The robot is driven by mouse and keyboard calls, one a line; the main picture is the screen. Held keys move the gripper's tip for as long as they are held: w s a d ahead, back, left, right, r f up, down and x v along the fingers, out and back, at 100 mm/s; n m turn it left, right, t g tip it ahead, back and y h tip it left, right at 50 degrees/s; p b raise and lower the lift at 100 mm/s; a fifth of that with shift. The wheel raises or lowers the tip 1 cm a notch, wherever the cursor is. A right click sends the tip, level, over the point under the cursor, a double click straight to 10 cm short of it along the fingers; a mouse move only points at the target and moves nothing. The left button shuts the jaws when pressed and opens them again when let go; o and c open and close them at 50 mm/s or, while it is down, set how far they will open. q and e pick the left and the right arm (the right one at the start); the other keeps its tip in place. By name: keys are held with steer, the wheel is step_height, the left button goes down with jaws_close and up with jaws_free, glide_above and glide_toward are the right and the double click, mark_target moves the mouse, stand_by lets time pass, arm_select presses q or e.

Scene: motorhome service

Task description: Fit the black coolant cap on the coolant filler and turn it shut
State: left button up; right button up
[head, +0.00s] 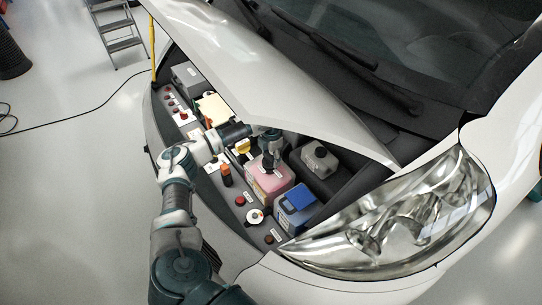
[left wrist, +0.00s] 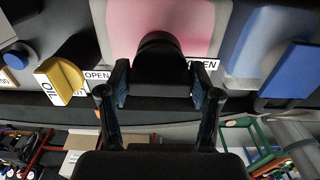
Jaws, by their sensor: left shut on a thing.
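The pink coolant tank (head: 273,184) stands in the engine bay, and its pink wall fills the top middle of the left wrist view (left wrist: 195,25). My left gripper (head: 269,160) is over the top of this tank, pointing down. In the left wrist view my left gripper (left wrist: 160,84) is shut on the black coolant cap (left wrist: 160,50), with one finger on each side. The cap is right at the pink tank. The filler neck is hidden behind the cap and fingers, so I cannot tell whether the cap is seated. My right gripper is not in view.
A blue-capped tank (head: 298,205) stands right of the pink one. A grey container (head: 319,159) is behind it. A yellow cap (left wrist: 60,79) is close by on the left. The raised bonnet (head: 270,75) overhangs the bay. OPEN labels (left wrist: 204,65) flank the cap.

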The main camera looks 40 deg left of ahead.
mark_target(271, 155)
arm_select(q)
steer(key=shift+f+b, duration=0.35)
steer(key=shift+f, duration=0.35)
steer(key=o, duration=1.2)
step_height(271, 155, up, 12)
steer(key=shift+w+f, duration=0.1)
